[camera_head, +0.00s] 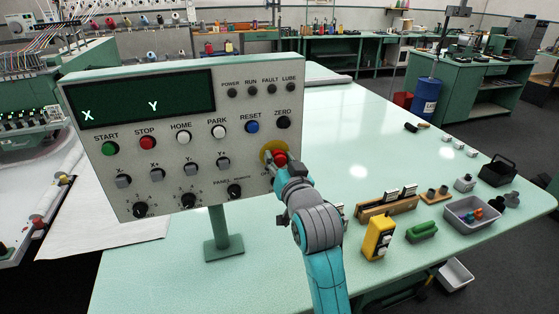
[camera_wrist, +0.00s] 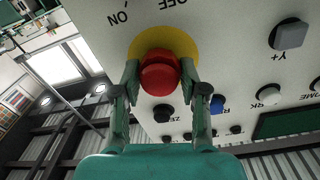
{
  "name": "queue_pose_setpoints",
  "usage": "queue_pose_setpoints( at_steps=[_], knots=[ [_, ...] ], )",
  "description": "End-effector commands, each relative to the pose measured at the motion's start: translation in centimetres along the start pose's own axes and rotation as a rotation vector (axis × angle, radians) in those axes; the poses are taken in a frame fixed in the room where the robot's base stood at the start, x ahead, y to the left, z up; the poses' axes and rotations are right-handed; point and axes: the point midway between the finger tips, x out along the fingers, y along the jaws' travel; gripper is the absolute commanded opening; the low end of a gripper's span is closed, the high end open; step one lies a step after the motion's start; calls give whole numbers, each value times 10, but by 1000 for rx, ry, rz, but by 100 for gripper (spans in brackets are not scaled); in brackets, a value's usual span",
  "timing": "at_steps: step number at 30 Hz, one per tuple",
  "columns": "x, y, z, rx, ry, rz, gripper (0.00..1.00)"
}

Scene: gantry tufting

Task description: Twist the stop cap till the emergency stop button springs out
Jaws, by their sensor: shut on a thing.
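The red emergency stop cap (camera_head: 279,157) sits on a round yellow plate (camera_head: 268,147) at the lower right of the control panel (camera_head: 165,170). It also shows in the wrist view as a red cap (camera_wrist: 159,75) on its yellow ring (camera_wrist: 178,38). My gripper (camera_wrist: 160,82) has one finger on each side of the cap and is shut on it. In the head view my gripper (camera_head: 281,166) covers part of the cap and the panel's lower right corner. I cannot tell from these frames whether the button is pressed in or out.
Near the cap are the black ZERO button (camera_head: 283,122) and the PANEL selector knob (camera_head: 234,191). The panel stands on a post (camera_head: 220,230) on the pale green table (camera_head: 350,130). A yellow device (camera_head: 378,239), a green block (camera_head: 422,231) and a grey tray (camera_head: 455,221) lie to the right.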

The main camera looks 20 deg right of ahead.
Motion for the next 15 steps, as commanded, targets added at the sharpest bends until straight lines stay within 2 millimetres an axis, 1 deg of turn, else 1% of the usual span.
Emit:
queue_pose_setpoints(
  at_steps=[6,15],
  knots=[
    [0,1,0,158,-3,0,8],
    [0,1,0,292,-7,-1,8]
  ],
)
